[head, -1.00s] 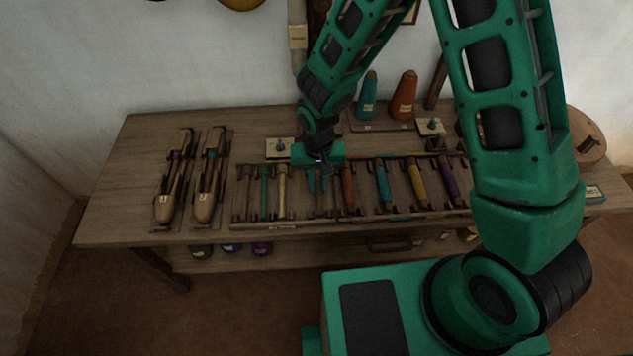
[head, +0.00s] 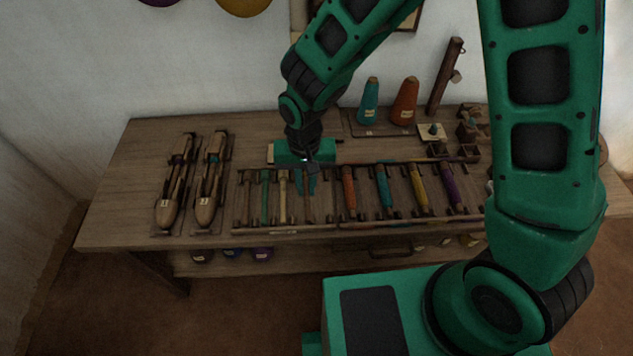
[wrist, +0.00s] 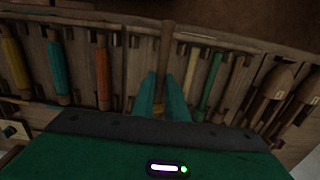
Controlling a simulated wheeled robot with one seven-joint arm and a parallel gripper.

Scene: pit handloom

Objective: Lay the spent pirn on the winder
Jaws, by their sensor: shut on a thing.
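My gripper (head: 306,184) is over the middle of the pirn rack (head: 268,228), its two teal fingers pointing down. It is shut on a bare brown pirn (head: 309,207), which shows no coloured thread. In the wrist view the pirn (wrist: 166,45) stands out from between the fingertips (wrist: 168,92), over the rack. How far it is above the rack is hard to tell. I cannot make out the winder for certain; my own arm hides the right end of the table.
Wound pirns lie on either side: cream (head: 283,195), green (head: 265,197), orange (head: 349,190), teal (head: 384,187), yellow (head: 418,188) and purple (head: 449,187). Two shuttles (head: 168,205) lie at the left. Teal (head: 369,103) and orange cones (head: 404,103) and a post (head: 445,77) stand behind.

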